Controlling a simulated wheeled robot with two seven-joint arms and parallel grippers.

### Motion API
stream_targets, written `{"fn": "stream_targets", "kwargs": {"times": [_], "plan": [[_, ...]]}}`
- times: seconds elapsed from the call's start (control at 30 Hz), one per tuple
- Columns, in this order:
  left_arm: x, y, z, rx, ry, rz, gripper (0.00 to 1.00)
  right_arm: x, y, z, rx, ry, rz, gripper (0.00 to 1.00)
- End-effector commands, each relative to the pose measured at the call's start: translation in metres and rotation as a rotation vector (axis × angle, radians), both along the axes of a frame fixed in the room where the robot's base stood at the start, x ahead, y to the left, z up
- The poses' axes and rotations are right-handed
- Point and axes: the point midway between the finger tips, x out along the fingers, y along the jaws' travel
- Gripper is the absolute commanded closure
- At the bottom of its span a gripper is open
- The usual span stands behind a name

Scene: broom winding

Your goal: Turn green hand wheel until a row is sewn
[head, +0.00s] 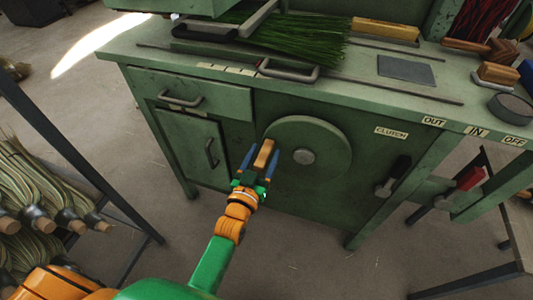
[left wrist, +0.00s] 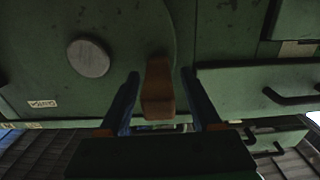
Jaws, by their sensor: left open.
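The green hand wheel (head: 325,140) is a round disc on the front of the green bench cabinet, with a grey hub (head: 304,156). A wooden handle (head: 264,154) sticks out near the wheel's left rim. My left gripper (head: 260,162) is open, its two blue fingers on either side of the handle. In the left wrist view, the wheel (left wrist: 130,60) fills the upper left and the handle (left wrist: 157,88) stands between the open fingers, with gaps visible on both sides. My right gripper is not in view.
Green bristles (head: 300,45) and a metal clamp handle (head: 288,70) lie on the bench top. A black lever (head: 393,176) and a red-handled lever (head: 468,180) are to the right of the wheel. A rack of brooms (head: 45,190) stands at left. Floor in front is clear.

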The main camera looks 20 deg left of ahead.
Motion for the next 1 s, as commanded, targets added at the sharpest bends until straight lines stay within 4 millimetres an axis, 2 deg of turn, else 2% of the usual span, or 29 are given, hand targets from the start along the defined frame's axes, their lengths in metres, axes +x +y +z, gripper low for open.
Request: {"fn": "stream_targets", "kwargs": {"times": [0.13, 0.33, 0.37, 0.5, 0.6, 1.0], "plan": [[0.0139, -0.0004, -0.0006, 0.0, 0.0, 0.0, 0.35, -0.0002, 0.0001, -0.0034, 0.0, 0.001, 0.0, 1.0], [0.0147, -0.0005, -0.0005, 0.0, 0.002, 0.0, 0.35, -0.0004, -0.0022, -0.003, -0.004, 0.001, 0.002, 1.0], [0.0147, -0.0005, -0.0005, 0.0, 0.002, 0.0, 0.38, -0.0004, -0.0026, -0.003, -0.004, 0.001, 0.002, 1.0], [0.0146, -0.0006, -0.0007, 0.0, 0.002, 0.0, 0.76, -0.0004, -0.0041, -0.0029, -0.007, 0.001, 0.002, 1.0], [0.0145, -0.0005, -0.0008, 0.0, 0.002, 0.0, 1.0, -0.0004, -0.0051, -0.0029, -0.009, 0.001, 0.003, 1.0], [0.0144, -0.0006, -0.0011, 0.0, 0.003, 0.0, 1.0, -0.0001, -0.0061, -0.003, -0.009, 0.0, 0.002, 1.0]]}}
